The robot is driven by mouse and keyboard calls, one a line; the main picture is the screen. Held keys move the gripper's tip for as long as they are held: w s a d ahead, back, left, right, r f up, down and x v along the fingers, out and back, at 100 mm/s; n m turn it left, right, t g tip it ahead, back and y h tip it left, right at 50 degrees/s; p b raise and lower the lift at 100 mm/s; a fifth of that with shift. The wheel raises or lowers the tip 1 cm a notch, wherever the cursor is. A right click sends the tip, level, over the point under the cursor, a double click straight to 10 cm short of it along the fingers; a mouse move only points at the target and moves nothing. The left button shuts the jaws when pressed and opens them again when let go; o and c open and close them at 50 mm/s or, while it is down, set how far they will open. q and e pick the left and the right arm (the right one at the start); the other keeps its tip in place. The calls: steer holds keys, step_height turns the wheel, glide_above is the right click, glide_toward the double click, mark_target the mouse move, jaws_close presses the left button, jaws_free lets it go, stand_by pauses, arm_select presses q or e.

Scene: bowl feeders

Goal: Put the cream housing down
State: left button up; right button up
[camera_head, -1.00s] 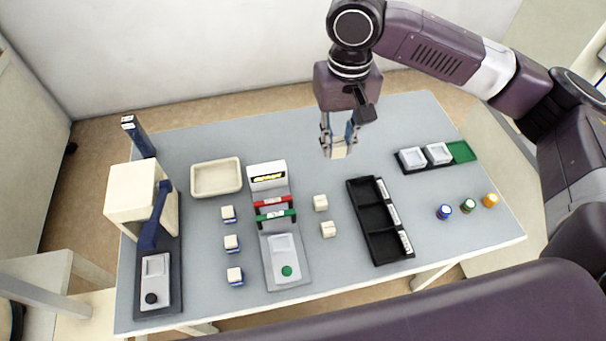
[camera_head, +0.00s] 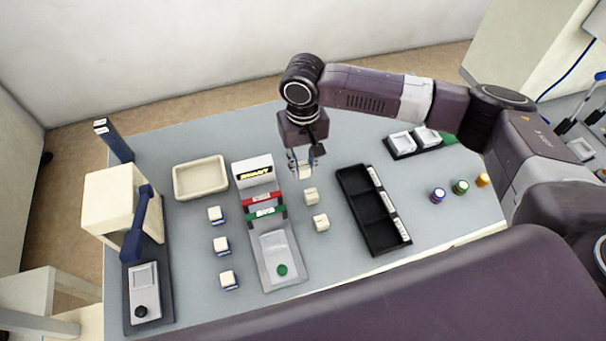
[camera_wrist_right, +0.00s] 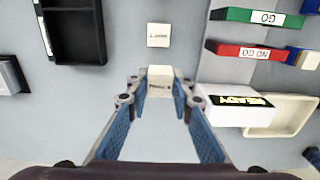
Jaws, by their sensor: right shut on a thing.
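My right gripper (camera_head: 302,164) is shut on a cream housing (camera_head: 306,172), low over the table behind two other cream housings. The held housing (camera_wrist_right: 160,80) shows between the blue fingertips in the right wrist view, with small print on it. I cannot tell whether it touches the table. One loose cream housing (camera_head: 311,196) stands just in front of it and another (camera_head: 321,222) stands nearer the table's front. One loose housing also shows past the fingertips in the right wrist view (camera_wrist_right: 158,35). My left gripper is out of view.
Left of the gripper stands a fixture with a READY sign (camera_head: 254,173) and red and green bars. An empty black compartment tray (camera_head: 371,209) lies to the right. A cream bin (camera_head: 201,178) and several blue-and-cream parts (camera_head: 221,245) are further left.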

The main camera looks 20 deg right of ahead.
mark_target(303, 184)
steer(key=shift+f, duration=0.35)
step_height(303, 184, down, 4)
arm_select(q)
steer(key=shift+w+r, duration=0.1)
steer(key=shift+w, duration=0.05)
arm_select(e)
steer(key=shift+f, duration=0.1)
steer(key=o, duration=1)
